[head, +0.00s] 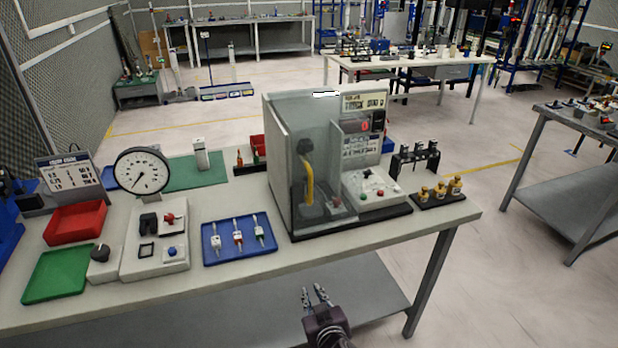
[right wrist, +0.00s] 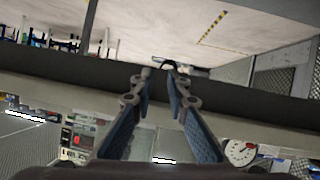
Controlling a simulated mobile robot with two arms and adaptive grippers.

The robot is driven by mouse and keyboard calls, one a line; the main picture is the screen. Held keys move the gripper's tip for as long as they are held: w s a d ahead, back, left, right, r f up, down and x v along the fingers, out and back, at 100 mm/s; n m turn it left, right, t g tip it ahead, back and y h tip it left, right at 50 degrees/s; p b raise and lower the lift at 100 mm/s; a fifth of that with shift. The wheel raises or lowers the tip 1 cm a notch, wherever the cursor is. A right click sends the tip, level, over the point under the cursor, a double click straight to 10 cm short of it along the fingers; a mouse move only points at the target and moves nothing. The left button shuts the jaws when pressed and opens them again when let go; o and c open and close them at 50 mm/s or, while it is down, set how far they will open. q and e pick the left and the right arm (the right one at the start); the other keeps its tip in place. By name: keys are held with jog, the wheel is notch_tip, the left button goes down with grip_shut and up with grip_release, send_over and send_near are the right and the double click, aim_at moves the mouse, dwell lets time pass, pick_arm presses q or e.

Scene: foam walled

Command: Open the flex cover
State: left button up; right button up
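The flex cover appears to be the grey see-through box (head: 283,150) on the test station at the right half of the bench. Its clear panels stand upright around a yellow hose (head: 309,182) with a dark top; it looks closed. A small bright white bar (head: 326,94) shows at its top edge. My right gripper (head: 313,292) is in front of the bench's front edge, below the station and apart from it. Its two fingers are spread with nothing between them, as the right wrist view (right wrist: 160,76) also shows. My left gripper is not in view.
The station's button panel (head: 375,190) sits right of the cover, with brass fittings (head: 440,189) beyond. A blue tray (head: 239,239) with small parts lies left of it. A dial gauge (head: 142,171), red tray (head: 75,223) and green tray (head: 57,275) stand further left.

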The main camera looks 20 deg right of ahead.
jog(key=w+r+m+t+h+p, duration=0.1)
jog(key=w+r+m+t, duration=0.15)
jog(key=r, duration=1.45)
jog(key=t, duration=0.2)
send_near(311, 191)
jog(key=w, duration=0.4)
jog(key=shift+h, duration=0.4)
jog(key=w, duration=0.1)
jog(key=w+p, duration=0.1)
jog(key=w, duration=0.1)
jog(key=w+d+p, duration=0.1)
jog(key=w, duration=0.1)
jog(key=shift+w, duration=0.15)
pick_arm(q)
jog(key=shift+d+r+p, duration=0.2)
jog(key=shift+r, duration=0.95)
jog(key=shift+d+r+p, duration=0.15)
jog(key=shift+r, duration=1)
pick_arm(e)
jog(key=shift+w, duration=0.65)
jog(key=shift+c, duration=0.3)
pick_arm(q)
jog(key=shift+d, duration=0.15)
pick_arm(e)
grip_shut()
